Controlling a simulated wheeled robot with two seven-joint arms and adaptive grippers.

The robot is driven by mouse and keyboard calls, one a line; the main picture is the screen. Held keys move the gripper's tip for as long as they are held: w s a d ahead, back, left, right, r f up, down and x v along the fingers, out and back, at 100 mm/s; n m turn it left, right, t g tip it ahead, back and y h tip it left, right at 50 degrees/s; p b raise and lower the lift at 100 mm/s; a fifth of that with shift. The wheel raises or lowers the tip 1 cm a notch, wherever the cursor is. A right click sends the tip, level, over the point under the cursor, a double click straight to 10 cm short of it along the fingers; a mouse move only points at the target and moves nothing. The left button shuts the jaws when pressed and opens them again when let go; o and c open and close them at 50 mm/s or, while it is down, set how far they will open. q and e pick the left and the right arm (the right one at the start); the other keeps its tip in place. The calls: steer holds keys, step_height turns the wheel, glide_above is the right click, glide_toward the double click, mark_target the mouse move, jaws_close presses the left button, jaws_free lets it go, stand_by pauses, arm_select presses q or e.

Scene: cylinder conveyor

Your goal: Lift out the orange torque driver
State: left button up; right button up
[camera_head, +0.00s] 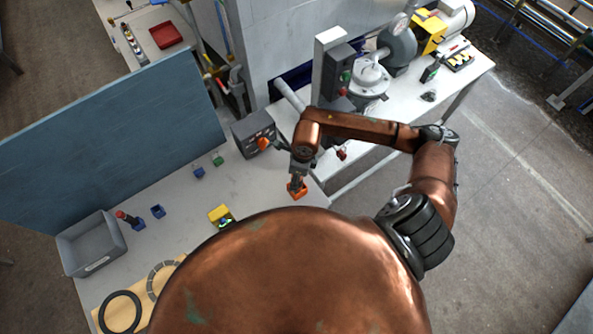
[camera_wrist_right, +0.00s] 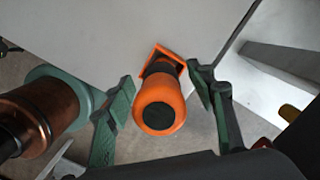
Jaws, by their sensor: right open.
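The orange torque driver (camera_wrist_right: 158,106) shows end-on in the right wrist view, its round orange handle with a dark end facing the camera. It stands in a square orange holder (camera_wrist_right: 181,58) near the edge of the white table. In the head view only a small orange patch of holder or driver (camera_head: 297,189) shows below my right gripper (camera_head: 299,175). In the wrist view my right gripper (camera_wrist_right: 161,78) is open, with a green-grey finger on each side of the driver. I see gaps on both sides of the handle.
A grey box with an orange knob (camera_head: 253,133) stands close left of my right arm. A yellow block (camera_head: 220,213), small blue holders (camera_head: 158,211), and a grey bin (camera_head: 91,243) are farther left. A blue panel (camera_head: 110,150) borders the table's back. The table between is mostly clear.

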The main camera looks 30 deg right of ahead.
steer(key=shift+f, duration=0.35)
steer(key=shift+c, duration=0.3)
jaws_close()
steer(key=c, duration=0.5)
jaws_free()
steer(key=shift+c, duration=0.2)
steer(key=c, duration=0.8)
steer(key=shift+o, duration=0.2)
steer(key=shift+r, duration=0.15)
steer(key=shift+r+p, duration=1.8)
steer(key=shift+r, duration=1.85)
steer(key=shift+a, duration=0.1)
